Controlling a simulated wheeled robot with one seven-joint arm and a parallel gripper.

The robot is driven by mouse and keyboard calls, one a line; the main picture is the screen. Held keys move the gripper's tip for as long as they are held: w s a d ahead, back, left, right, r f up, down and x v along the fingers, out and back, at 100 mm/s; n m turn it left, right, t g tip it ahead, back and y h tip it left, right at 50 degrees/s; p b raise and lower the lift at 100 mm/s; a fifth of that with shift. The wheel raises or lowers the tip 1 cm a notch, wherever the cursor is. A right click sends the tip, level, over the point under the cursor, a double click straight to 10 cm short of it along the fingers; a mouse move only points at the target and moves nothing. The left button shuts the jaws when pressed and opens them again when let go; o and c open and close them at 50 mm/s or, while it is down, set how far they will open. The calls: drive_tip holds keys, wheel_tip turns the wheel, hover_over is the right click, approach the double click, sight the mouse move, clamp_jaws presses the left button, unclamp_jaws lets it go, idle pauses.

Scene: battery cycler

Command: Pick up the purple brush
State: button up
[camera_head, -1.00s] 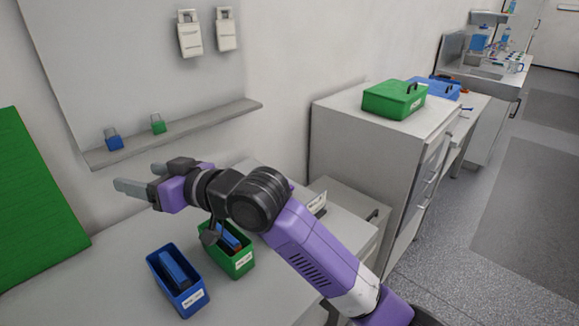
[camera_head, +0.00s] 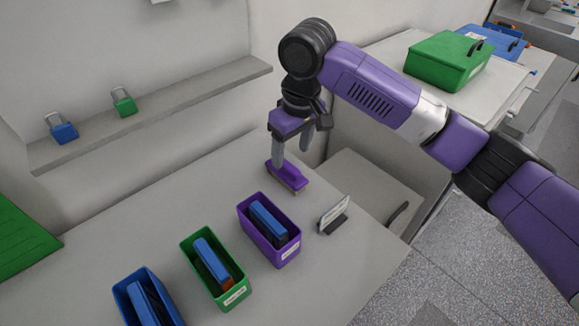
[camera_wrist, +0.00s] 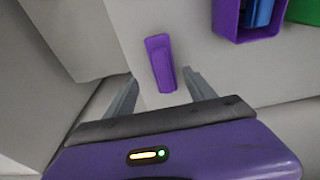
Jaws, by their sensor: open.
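The purple brush (camera_head: 288,176) lies on the grey table behind the purple bin in the head view. In the wrist view the brush (camera_wrist: 160,62) lies lengthwise between the lines of my two fingers, with its near end close to the fingertips. My gripper (camera_head: 291,155) points down above the brush, and its fingers are apart and empty. In the wrist view my gripper (camera_wrist: 160,83) shows one finger to each side of the brush. I cannot tell the exact height of the fingertips above the table.
A purple bin (camera_head: 285,257), a green bin (camera_head: 228,300) and a blue bin (camera_head: 120,300) hold blue items on the table. A small sign (camera_head: 334,213) stands right of the purple bin. A wall shelf (camera_head: 190,100) with two padlocks is at the back left.

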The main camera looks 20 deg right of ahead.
sight(287, 164)
drive_tip(key=f, duration=0.5)
drive_tip(key=w+a+f+p, duration=0.1)
drive_tip(key=f, duration=0.1)
drive_tip(key=shift+f, duration=0.2)
drive_tip(key=shift+c, duration=0.4)
clamp_jaws()
